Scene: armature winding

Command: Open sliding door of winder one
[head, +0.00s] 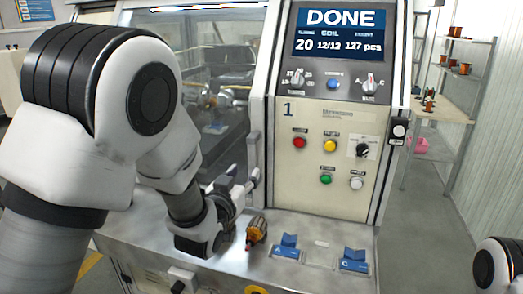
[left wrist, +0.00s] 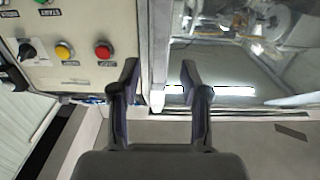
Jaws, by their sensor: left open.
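Winder one (head: 330,125) has a cream control panel marked 1, under a screen reading DONE. Its sliding door (head: 190,50) is a glass panel left of the control panel and appears shut. My left gripper (head: 246,186) is open at the door's lower right part, near its edge. In the left wrist view, a pale upright bar (left wrist: 158,65), seemingly the door's handle or edge, lies between the open fingers of my left gripper (left wrist: 160,75). I see no clear contact. My left arm hides much of the door. My right gripper is not in view.
An armature (head: 257,231) with copper winding lies on the machine's front ledge, close to my left wrist. Blue holders marked A (head: 287,246) and C (head: 354,260) stand to its right. A shelf (head: 465,90) with spools stands at the far right beyond clear floor.

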